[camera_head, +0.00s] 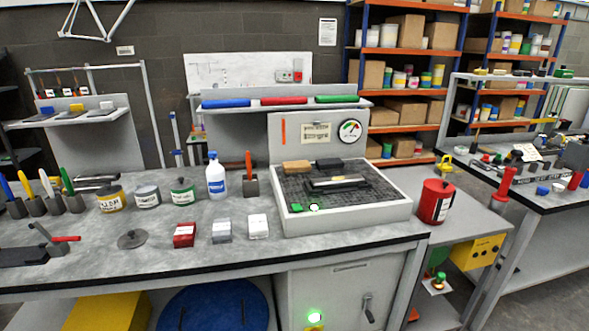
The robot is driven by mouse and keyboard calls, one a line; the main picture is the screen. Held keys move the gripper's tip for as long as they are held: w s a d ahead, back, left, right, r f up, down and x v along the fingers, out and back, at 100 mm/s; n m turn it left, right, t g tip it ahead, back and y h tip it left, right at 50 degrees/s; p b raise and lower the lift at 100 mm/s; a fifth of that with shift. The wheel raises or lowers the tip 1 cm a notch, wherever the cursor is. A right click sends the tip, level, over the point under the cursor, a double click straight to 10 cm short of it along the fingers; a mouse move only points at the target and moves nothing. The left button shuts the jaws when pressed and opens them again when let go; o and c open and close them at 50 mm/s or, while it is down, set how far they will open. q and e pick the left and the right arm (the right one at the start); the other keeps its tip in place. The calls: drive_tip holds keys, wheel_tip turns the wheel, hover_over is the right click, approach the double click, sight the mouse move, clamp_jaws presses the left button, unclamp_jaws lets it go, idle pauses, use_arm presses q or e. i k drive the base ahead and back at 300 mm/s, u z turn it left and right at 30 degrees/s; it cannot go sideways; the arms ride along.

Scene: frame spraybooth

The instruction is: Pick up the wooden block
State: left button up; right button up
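A small tan block (297,166), which looks like the wooden block, lies at the back left of a dark grid bed inside a raised grey tray (345,222) on the workbench. A dark block (330,164) lies just to its right. A metal bar-like piece (338,182) lies in front of both, across the middle of the bed. The tan block's top and front side show, and nothing covers it. Neither of my grippers shows in this view.
A green piece (297,208) lies at the tray's front. A gauge panel (315,135) stands behind it. A red can (435,201) stands right of the tray. Left are a white bottle (215,175), several jars and small boxes. The bench front (330,248) is mostly clear.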

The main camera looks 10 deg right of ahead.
sight(299, 167)
drive_tip(key=z, duration=2.15)
drive_tip(key=i, duration=2.15)
drive_tip(key=u, duration=4)
